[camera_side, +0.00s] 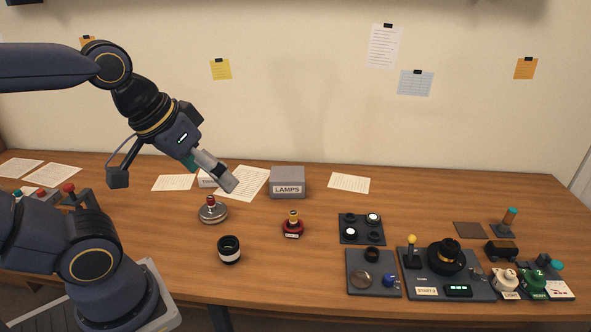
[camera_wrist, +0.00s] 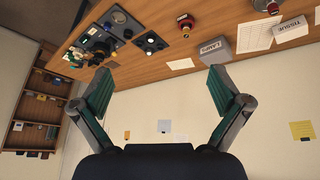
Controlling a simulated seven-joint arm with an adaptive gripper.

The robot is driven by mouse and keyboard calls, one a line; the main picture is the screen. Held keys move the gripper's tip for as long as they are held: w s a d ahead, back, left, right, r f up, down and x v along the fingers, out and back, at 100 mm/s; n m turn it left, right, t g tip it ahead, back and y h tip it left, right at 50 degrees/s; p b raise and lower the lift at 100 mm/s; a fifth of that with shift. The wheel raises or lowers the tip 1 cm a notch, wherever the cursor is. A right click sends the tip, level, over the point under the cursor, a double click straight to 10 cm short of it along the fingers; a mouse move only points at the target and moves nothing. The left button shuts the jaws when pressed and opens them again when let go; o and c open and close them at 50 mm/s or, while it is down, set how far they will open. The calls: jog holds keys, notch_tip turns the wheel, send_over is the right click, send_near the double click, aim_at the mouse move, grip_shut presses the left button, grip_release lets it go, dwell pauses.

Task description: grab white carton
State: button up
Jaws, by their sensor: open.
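A white carton (camera_wrist: 291,29) with a label that seems to read TISSUE is at the upper right of the wrist view. In the side view the white carton (camera_side: 207,182) is mostly hidden behind my gripper (camera_side: 229,183). My gripper also shows in the wrist view (camera_wrist: 160,88), with its fingers wide apart and nothing between them. It is raised above the table, tilted down to the right, and apart from the carton.
A grey LAMPS box (camera_side: 288,183) stands to the right of the carton, with papers (camera_side: 247,184) between them. A silver-based red-knobbed item (camera_side: 212,211), a black cylinder (camera_side: 229,250) and a red bottle-like item (camera_side: 293,225) stand nearer. Control panels (camera_side: 374,274) fill the right.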

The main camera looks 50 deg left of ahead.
jog(key=w+a+r+n+t, duration=0.1)
jog(key=w+a+r+n, duration=0.4)
jog(key=w+r+n, duration=0.7)
jog(key=w+a+f+n+g+y, duration=0.1)
jog(key=w+a+f+n, duration=0.35)
jog(key=a, duration=0.65)
jog(key=w+a+f+n+g, duration=0.1)
jog(key=w+a+f+n, duration=0.1)
jog(key=w+a+n, duration=0.55)
jog(key=n+g, duration=0.3)
jog(key=n, duration=0.1)
send_over(204, 180)
jog(key=w, duration=0.1)
notch_tip(204, 180, down, 22)
jog(key=f, duration=0.4)
jog(key=w+f, duration=0.1)
jog(key=f, duration=0.5)
jog(key=shift+w+a+f, duration=0.15)
jog(key=shift+w+a, duration=0.05)
jog(key=shift+w, duration=0.2)
jog(key=shift+w+a+f, duration=0.1)
jog(key=shift+w+f, duration=0.05)
jog(key=shift+f, duration=0.8)
jog(key=shift+w+a+f, duration=0.1)
jog(key=shift+w+f, duration=0.1)
jog(key=shift+f, duration=0.8)
jog(key=shift+w+f, duration=0.15)
jog(key=shift+f, duration=0.8)
